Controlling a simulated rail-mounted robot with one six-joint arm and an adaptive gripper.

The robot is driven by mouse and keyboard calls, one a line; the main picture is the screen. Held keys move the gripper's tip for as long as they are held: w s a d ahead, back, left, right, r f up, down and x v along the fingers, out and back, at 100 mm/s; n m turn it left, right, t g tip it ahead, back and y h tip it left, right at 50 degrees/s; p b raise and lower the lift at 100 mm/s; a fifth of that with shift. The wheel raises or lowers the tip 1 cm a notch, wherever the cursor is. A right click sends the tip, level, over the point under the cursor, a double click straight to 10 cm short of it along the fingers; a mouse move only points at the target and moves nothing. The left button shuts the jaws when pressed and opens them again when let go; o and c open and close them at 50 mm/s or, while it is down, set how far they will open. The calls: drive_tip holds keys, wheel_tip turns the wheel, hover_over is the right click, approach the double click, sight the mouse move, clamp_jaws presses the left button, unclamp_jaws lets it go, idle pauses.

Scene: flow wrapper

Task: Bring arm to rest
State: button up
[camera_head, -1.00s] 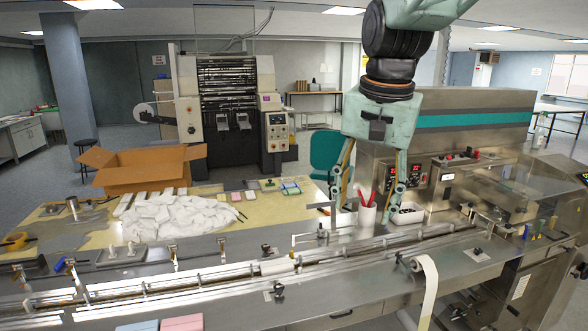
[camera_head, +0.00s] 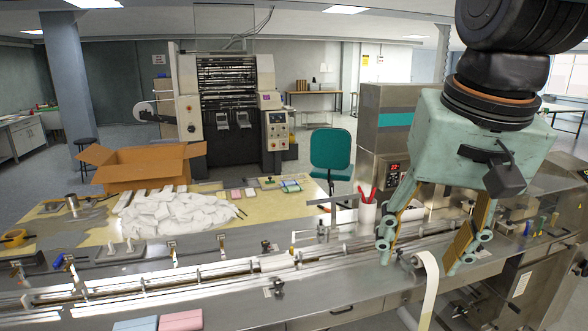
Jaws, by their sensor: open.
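My gripper (camera_head: 418,258) is at the right of the head camera view. It points down over the right part of the flow wrapper (camera_head: 340,290), its two fingers spread wide apart. A roll of white film (camera_head: 426,285) hangs over the machine's front edge, close to the fingers in the picture; the gap in depth cannot be told.
A white cup with red pens (camera_head: 367,212) stands behind the left finger. An open cardboard box (camera_head: 140,168) and a pile of white packets (camera_head: 175,215) are on the table at left. Pink (camera_head: 181,321) and blue blocks lie at the front edge. A teal chair (camera_head: 330,149) stands behind.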

drive_tip(key=s+d+f+n, duration=0.1)
drive_tip(key=s+f, duration=0.1)
drive_tip(key=s, duration=0.5)
drive_tip(key=s+d+f+n+b, duration=0.1)
drive_tip(key=s+f, duration=0.2)
drive_tip(key=s, duration=0.4)
drive_tip(key=shift+f+n+t, duration=0.3)
drive_tip(key=shift+f+t, duration=0.05)
drive_tip(key=shift+t, duration=0.05)
